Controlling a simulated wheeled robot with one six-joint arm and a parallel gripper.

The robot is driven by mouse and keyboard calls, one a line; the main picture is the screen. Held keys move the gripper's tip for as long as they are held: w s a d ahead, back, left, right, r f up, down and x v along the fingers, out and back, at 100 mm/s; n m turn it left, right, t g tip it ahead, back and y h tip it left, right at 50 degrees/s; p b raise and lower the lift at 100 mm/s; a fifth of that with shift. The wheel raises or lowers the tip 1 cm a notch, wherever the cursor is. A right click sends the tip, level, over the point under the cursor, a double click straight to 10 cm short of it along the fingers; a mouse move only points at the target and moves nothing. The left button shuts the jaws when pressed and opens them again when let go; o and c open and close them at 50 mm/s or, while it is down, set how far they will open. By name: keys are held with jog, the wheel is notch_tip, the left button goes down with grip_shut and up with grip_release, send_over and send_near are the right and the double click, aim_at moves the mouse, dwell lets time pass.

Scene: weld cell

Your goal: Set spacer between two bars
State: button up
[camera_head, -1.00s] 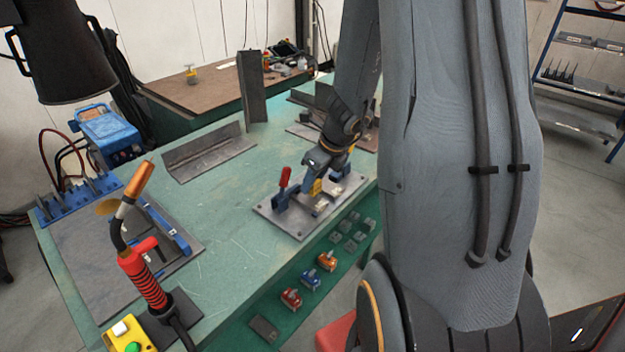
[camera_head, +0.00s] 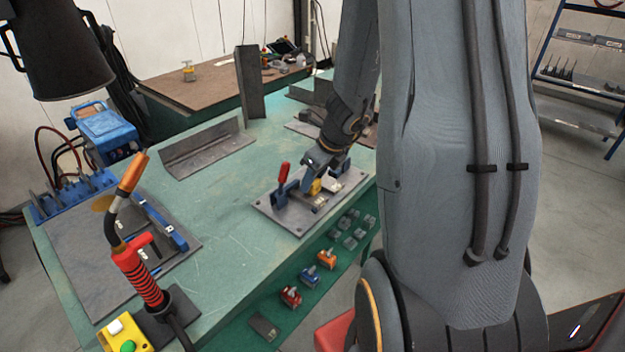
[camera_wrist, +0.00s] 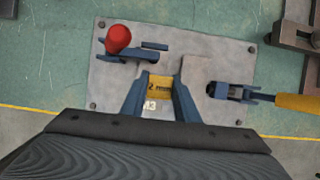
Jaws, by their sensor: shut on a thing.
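My gripper (camera_wrist: 163,76) is shut on a yellow spacer (camera_wrist: 160,86) with dark markings, which sits between its two blue fingers. In the head view my gripper (camera_head: 321,168) is low over the grey fixture plate (camera_head: 302,228), with the yellow spacer (camera_head: 316,187) below it. In the wrist view a grey bar (camera_wrist: 203,72) lies to the right of the fingers. Another grey piece (camera_wrist: 126,76) is on the left, partly covered by the clamp and finger. The spacer is in the space between them; whether it touches either one or the plate cannot be told.
A red-handled clamp (camera_wrist: 118,40) stands close to the left finger. A clamp with a yellow handle (camera_wrist: 296,103) is on the right. An angle iron (camera_head: 207,148) and a welding torch (camera_head: 135,265) stand to the left.

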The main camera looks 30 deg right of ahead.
jog(key=shift+f, duration=0.2)
jog(key=o, duration=1.1)
jog(key=shift+r, duration=0.1)
jog(key=p+v, duration=0.2)
jog(key=v, duration=0.5)
jog(key=shift+r, duration=0.35)
jog(key=s+a+n+g, duration=0.1)
jog(key=s+a+n, duration=0.3)
jog(key=n, duration=0.6)
jog(key=s+a+r+n+g+h, duration=0.1)
jog(key=s+a+n, duration=0.3)
jog(key=n, duration=0.7)
jog(key=s+a+r+n+g, duration=0.1)
jog(key=s+a+n, duration=0.3)
jog(key=a+n, duration=0.3)
jog(key=shift+s+a+r+n+g+h, duration=0.1)
jog(key=shift+s+a+n+g+h, duration=0.1)
jog(key=shift+n, duration=0.85)
jog(key=shift+s+a+r+n+g+h, duration=0.1)
jog(key=shift+a+r+n, duration=0.1)
jog(key=shift+n, duration=0.85)
